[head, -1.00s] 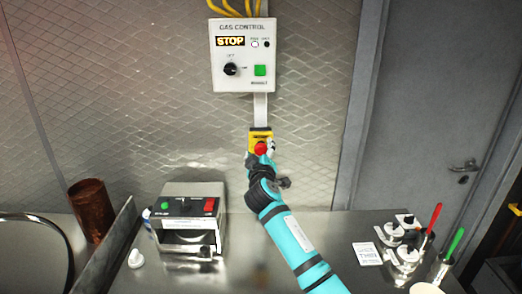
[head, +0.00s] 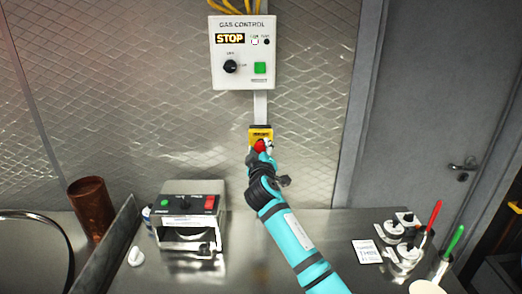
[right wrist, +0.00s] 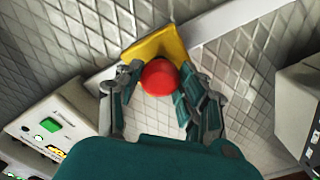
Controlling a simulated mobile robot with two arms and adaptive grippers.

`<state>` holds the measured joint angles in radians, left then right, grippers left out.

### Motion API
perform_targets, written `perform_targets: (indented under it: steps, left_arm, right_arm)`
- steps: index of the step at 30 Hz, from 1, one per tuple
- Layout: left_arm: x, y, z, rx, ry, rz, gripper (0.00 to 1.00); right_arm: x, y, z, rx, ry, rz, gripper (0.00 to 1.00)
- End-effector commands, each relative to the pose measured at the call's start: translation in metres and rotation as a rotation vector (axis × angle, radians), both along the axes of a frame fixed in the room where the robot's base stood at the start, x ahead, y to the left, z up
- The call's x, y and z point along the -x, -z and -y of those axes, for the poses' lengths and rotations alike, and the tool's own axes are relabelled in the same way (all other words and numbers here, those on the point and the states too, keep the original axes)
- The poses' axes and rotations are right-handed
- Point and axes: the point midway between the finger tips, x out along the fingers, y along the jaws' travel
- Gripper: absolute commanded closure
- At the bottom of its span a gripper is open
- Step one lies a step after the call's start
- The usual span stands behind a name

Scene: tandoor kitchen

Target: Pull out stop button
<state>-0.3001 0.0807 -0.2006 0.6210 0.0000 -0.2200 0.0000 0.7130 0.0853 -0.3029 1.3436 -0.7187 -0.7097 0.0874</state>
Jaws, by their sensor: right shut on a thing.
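The stop button is a red mushroom head (head: 259,145) on a yellow box (head: 261,132) fixed to the wall below the gas control panel. In the right wrist view the red button (right wrist: 158,77) sits between my two fingers, in front of the yellow box (right wrist: 155,47). My right gripper (head: 262,150) is shut on the button, one finger on each side of it. It also shows in the right wrist view (right wrist: 155,90). The gas control panel (head: 241,83) above reads STOP. My left gripper is not in view.
A steel device (head: 187,216) with buttons stands on the counter (head: 240,270) at the left, near a copper-coloured cylinder (head: 92,207). White-lidded jars (head: 403,257) and a cup (head: 425,287) stand at the right. A grey door (head: 430,110) is at the right.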

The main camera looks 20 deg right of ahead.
Motion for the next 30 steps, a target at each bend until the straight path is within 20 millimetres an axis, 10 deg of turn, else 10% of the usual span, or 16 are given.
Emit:
perform_targets:
  steps: [10,11,15,30]
  left_arm:
    - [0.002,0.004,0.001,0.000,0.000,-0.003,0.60]
    - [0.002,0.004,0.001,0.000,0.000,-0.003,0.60]
    - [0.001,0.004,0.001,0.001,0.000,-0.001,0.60]
    - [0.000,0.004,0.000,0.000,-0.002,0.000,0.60]
  right_arm:
    - [0.007,0.004,-0.003,-0.002,-0.001,-0.005,1.00]
    - [0.007,0.004,-0.003,-0.002,-0.001,-0.006,0.59]
    - [0.007,0.003,-0.003,-0.001,-0.001,-0.005,0.41]
    - [0.025,0.003,-0.008,-0.002,-0.002,-0.002,0.39]
